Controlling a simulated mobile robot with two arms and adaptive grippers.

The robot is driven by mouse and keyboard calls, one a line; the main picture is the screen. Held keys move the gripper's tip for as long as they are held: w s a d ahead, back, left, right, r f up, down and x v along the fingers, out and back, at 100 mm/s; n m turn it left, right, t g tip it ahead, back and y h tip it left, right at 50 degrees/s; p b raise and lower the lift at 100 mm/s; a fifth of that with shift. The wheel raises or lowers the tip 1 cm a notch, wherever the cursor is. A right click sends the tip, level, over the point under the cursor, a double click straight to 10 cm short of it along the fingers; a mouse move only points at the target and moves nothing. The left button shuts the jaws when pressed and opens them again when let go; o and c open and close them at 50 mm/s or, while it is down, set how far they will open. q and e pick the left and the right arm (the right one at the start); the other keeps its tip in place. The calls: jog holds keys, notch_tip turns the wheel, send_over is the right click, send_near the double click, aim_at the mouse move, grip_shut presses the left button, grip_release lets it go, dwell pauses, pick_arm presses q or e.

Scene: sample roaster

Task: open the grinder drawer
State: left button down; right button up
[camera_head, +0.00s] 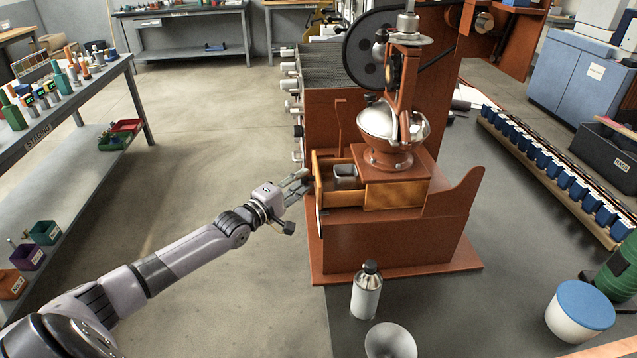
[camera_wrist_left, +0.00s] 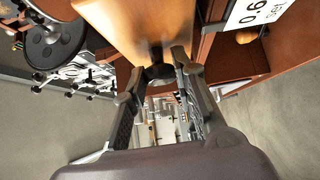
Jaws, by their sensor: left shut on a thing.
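The grinder (camera_head: 398,160) is a red-brown machine with a round silver hopper (camera_head: 392,122) on top. Its light wooden drawer (camera_head: 340,198) sticks out to the left, its open top showing a grey metal cup (camera_head: 346,172) inside. My left gripper (camera_head: 304,184) is at the drawer's outer front. In the left wrist view, the gripper fingers (camera_wrist_left: 160,72) are shut on a dark knob (camera_wrist_left: 161,71) below the wooden drawer front (camera_wrist_left: 140,22). The knob is mostly hidden by the fingers in the head view. My right gripper is not in view.
A bottle (camera_head: 367,288) and a silver bowl (camera_head: 390,342) stand in front of the grinder. A blue-lidded tub (camera_head: 580,310) is at the right. A staging table (camera_head: 60,110) stands at the left. The floor (camera_head: 220,130) left of the drawer is clear.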

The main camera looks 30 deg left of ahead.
pick_arm(q)
jog(key=c, duration=1.3)
grip_release()
jog(key=s, duration=0.4)
jog(key=s+a, duration=0.1)
jog(key=s, duration=0.7)
jog(key=shift+a, duration=0.4)
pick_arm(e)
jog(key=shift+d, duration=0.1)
